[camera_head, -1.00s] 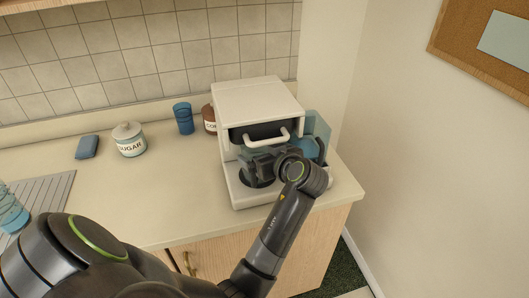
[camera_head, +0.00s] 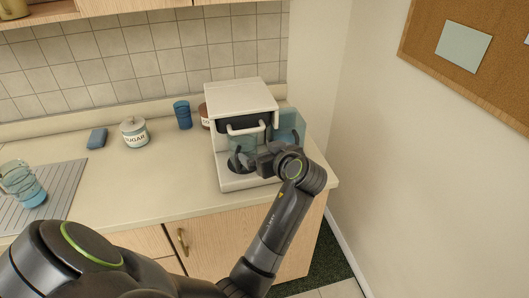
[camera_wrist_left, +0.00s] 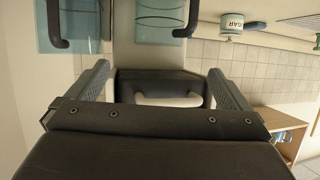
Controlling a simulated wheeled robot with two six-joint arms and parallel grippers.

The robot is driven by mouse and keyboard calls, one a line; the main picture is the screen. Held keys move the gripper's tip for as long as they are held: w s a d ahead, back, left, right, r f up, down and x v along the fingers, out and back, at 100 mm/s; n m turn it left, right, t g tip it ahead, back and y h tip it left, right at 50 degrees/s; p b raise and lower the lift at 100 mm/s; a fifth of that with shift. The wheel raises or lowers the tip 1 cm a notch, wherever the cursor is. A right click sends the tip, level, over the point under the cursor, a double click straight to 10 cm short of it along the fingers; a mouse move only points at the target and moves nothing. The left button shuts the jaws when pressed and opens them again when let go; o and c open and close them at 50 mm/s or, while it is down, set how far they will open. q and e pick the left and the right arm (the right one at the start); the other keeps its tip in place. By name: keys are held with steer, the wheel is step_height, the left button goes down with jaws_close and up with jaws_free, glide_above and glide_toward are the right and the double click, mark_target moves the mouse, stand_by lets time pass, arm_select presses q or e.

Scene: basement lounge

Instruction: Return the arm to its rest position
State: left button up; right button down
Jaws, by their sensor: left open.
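My left arm reaches in front of a white coffee machine (camera_head: 236,98). My left gripper (camera_head: 248,158) is open and empty, at the machine's lower front. In the left wrist view, the gripper (camera_wrist_left: 160,75) has its fingers spread wide, with the machine's white handle (camera_wrist_left: 168,100) showing between them. A clear blue jug (camera_head: 240,143) stands in the machine, partly hidden by the gripper. It also shows in the left wrist view (camera_wrist_left: 160,18) with a dark handle. My right gripper is in neither view.
A blue transparent container (camera_head: 290,122) is at the machine's right side. A sugar jar (camera_head: 134,132), a blue cup (camera_head: 183,115), a blue sponge (camera_head: 97,138) and glass mugs (camera_head: 22,184) stand to the left. The counter (camera_head: 150,185) is clear in the middle.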

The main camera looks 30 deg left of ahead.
arm_select(q)
steer(key=s+a+f+m+g+h, duration=0.1)
steer(key=s+a+f+m+h, duration=0.1)
steer(key=s+f, duration=0.45)
steer(key=s+a+f+m+h, duration=0.2)
steer(key=s+f+m, duration=0.1)
steer(key=s+f, duration=0.35)
steer(key=s+d+f+m+g+h, duration=0.1)
steer(key=s+d+f+m+h, duration=0.15)
steer(key=s, duration=0.75)
steer(key=s+d+f+m+g+h, duration=0.1)
steer(key=s+d+f+m+h, duration=0.2)
steer(key=s, duration=0.6)
step_height(320, 180, down, 27)
steer(key=a+g+b, duration=0.2)
steer(key=s+d+f+h+b, duration=0.1)
steer(key=s+f+b, duration=0.1)
steer(key=s+f, duration=1.3)
steer(key=shift+f+g, duration=0.4)
steer(key=shift+f, duration=0.45)
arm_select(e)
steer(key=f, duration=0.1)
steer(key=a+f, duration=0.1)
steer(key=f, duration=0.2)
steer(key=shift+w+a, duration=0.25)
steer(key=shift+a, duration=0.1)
